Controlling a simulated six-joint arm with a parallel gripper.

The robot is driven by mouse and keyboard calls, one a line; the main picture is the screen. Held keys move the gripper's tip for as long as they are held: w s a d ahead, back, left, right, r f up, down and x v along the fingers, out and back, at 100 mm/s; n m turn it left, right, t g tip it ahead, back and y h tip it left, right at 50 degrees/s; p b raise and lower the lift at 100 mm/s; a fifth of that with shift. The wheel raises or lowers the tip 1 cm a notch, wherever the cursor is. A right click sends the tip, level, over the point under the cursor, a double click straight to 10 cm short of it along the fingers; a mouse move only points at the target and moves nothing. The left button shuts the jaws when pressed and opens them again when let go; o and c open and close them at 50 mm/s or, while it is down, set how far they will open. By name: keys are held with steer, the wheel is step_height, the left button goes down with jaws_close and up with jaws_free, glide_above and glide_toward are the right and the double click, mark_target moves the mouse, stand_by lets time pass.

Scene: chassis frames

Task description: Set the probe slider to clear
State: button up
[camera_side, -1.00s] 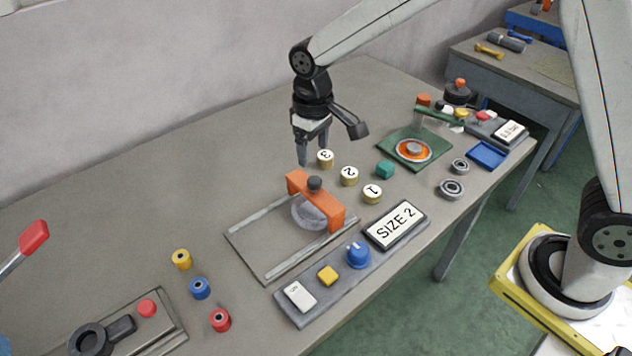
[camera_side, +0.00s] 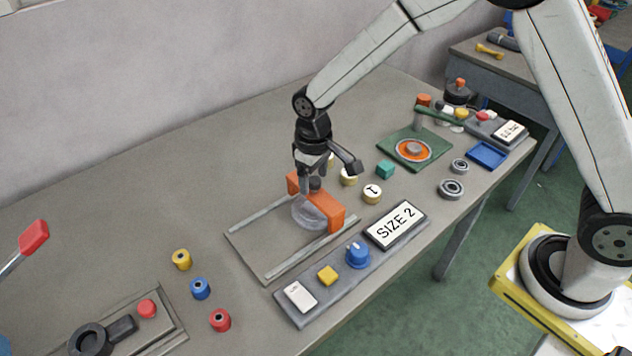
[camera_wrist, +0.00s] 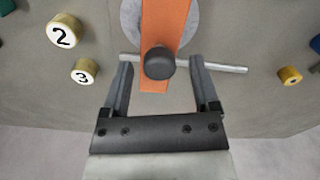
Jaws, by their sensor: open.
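The orange slider bridge (camera_side: 325,209) straddles two pale rails (camera_side: 310,249) on a grey plate, with a translucent disc (camera_side: 305,214) beneath it. It also shows in the wrist view (camera_wrist: 180,25). A dark round knob (camera_side: 315,184) stands on top of the bridge. In the wrist view the knob (camera_wrist: 158,62) appears between the two fingertips, with a gap on each side. My gripper (camera_side: 308,178) is open and at the knob in the side view; it also shows in the wrist view (camera_wrist: 161,70). I cannot tell the exact fingertip height, and no clear label is visible on the rails.
Numbered cylinders (camera_side: 372,194) stand behind and right. Coloured spools (camera_side: 200,288) stand left. The table behind the rails is clear.

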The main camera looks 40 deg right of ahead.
jaws_close()
stand_by(1.5)
